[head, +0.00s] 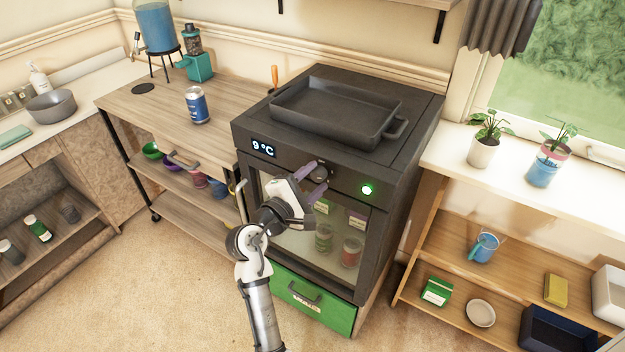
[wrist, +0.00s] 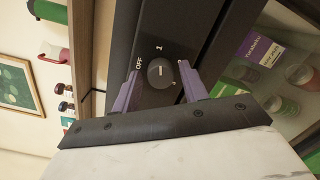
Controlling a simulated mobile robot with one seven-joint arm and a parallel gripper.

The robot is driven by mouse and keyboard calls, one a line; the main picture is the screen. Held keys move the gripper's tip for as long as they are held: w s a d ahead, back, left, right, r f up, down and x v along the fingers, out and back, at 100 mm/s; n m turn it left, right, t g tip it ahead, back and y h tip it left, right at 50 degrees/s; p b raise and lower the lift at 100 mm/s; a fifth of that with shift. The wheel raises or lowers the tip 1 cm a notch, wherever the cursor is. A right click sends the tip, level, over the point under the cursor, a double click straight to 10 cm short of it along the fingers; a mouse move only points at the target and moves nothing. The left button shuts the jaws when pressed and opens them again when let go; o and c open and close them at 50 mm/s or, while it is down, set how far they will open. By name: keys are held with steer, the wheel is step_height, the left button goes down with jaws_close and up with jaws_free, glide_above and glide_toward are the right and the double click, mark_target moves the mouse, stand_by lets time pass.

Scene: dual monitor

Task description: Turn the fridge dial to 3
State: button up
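The black fridge (head: 385,205) has a display reading 9 °C and a lit green light (head: 367,189) on its front. Its round dark dial (wrist: 160,72) sits on the front panel, with "OFF" and "1" marked beside it in the wrist view. In the head view the dial (head: 318,171) is partly hidden by my gripper. My gripper (wrist: 158,84) is open, its two purple fingers on either side of the dial. I cannot tell whether the fingertips touch it. In the head view my gripper (head: 311,180) is in front of the panel.
A black tray (head: 335,112) lies on top of the fridge. Jars show behind the glass door, above a green drawer (head: 312,302). A wooden cart (head: 150,105) with a can stands at left, and a shelf with plants (head: 484,150) at right. The floor in front is clear.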

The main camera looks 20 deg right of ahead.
steer(key=c, duration=0.7)
steer(key=shift+c, duration=0.2)
